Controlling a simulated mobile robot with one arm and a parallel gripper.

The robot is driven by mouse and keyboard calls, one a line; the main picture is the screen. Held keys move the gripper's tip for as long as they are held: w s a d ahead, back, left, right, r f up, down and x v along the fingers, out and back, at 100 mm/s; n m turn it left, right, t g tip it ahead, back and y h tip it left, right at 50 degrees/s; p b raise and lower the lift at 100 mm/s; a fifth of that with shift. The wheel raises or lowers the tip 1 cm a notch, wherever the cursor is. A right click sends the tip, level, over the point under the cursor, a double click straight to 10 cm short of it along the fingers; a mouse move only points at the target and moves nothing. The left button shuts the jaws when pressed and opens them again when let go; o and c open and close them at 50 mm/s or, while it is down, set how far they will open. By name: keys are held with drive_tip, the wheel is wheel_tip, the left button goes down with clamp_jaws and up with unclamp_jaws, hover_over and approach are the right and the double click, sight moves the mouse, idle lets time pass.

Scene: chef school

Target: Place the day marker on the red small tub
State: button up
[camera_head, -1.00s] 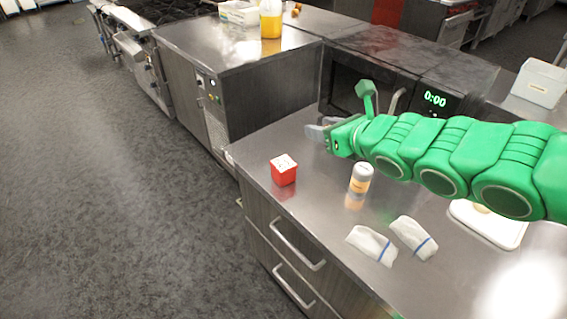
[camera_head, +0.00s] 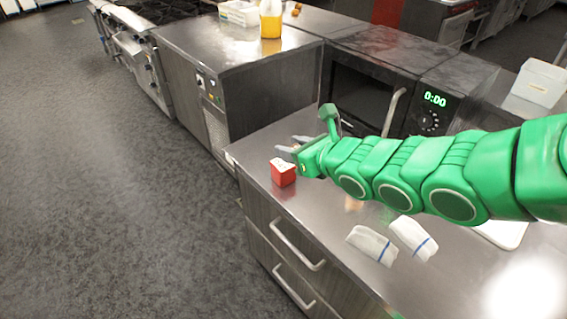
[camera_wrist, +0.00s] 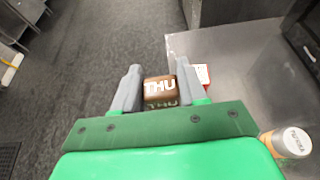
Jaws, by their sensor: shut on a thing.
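My gripper (camera_head: 290,145) is shut on the day marker (camera_wrist: 160,88), a small brown block with white THU lettering. The marker sits between the two grey fingers in the wrist view; the head view does not show it clearly. The red small tub (camera_head: 283,177) stands on the steel counter near its left edge, with a white top bearing small marks. My gripper is above and just behind the tub in the head view. In the wrist view the tub (camera_wrist: 203,72) shows partly behind the right finger, so the marker appears left of it.
Two folded white cloths (camera_head: 372,245) lie on the counter (camera_head: 320,222). A microwave (camera_head: 365,95) stands behind. Floor lies beyond the counter's left edge.

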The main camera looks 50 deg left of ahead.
drive_tip(key=shift+f, duration=0.65)
drive_tip(key=shift+w+a+f, duration=0.15)
drive_tip(key=w+a+f, duration=0.4)
drive_tip(key=a, duration=0.4)
hover_over(282, 162)
drive_tip(key=shift+d+f, duration=0.1)
drive_tip(key=shift+f, duration=4.25)
drive_tip(key=shift+f, duration=0.1)
drive_tip(key=o, duration=1)
